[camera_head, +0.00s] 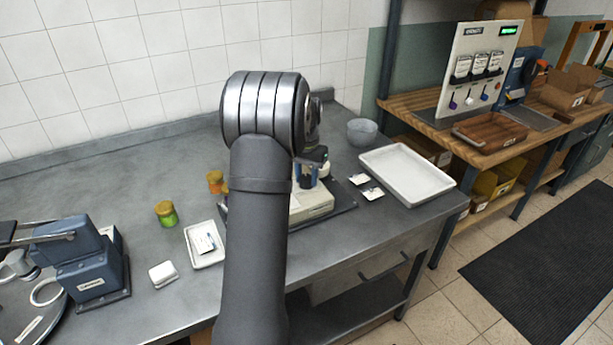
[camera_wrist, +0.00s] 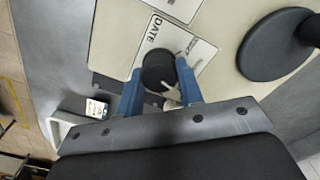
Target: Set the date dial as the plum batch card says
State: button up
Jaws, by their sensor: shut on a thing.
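The date dial (camera_wrist: 158,67) is a dark round knob on a pale plate marked DATE (camera_wrist: 153,30), on a beige machine (camera_head: 312,207). My gripper (camera_wrist: 162,86) has its blue fingers closed on the dial's two sides. In the head view, my gripper (camera_head: 306,176) is over the machine, and my arm hides much of the machine and the dial. Two more cards (camera_head: 360,179) (camera_head: 373,194) lie right of the machine. Their writing is too small to read.
A large white tray (camera_head: 437,199) and a grey bowl (camera_head: 362,132) stand to the right. A green-and-yellow jar (camera_head: 166,214), an orange jar (camera_head: 215,181), a white block (camera_head: 163,274) and a blue device (camera_head: 92,272) stand left. The back left bench is clear.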

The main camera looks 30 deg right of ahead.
aim_at(307, 177)
jog(key=shift+m, duration=0.4)
jog(key=o, duration=1)
jog(key=shift+r, duration=0.15)
notch_tip(307, 177, up, 17)
jog(key=shift+r, duration=0.1)
notch_tip(307, 177, down, 18)
jog(key=shift+r, duration=0.25)
dwell(0.7)
